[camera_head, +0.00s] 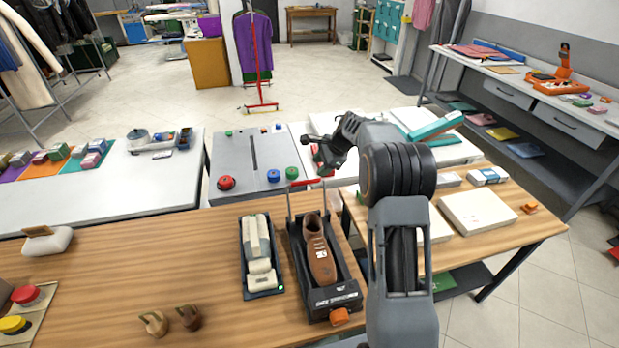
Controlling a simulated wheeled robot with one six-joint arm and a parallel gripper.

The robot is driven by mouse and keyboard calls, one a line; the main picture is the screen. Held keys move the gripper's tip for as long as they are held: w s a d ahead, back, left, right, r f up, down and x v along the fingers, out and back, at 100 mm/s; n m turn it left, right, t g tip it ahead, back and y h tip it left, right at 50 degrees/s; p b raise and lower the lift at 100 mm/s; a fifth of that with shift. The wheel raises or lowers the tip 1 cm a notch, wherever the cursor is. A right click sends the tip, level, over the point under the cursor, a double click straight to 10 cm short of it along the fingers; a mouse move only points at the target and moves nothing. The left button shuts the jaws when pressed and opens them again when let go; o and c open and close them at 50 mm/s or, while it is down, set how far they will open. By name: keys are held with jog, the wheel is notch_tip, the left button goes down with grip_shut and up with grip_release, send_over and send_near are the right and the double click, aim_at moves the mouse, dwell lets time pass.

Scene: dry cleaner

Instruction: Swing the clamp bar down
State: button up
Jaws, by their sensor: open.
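A black shoe-holding device (339,297) stands on the wooden table with a brown shoe (320,262) lying in it. Its clamp bar (304,183) is a thin frame with a red crosspiece on top, standing raised at the far end of the device. An orange knob or block (339,316) sits at the device's near end. My gripper (319,160) is open and above the far end of the device, close to the red crosspiece and a little beyond or above it. It looks empty. Its fingers are small and dark here, so I cannot tell whether they touch the bar.
A black tray with cream blocks (282,288) stands just left of the device. A grey panel with coloured knobs (240,160) lies behind. White boxes (477,215) stand to the right.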

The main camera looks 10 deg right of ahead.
aim_at(308, 181)
jog(key=p+x, duration=0.2)
jog(key=x, duration=0.7)
grip_shut()
dwell(0.5)
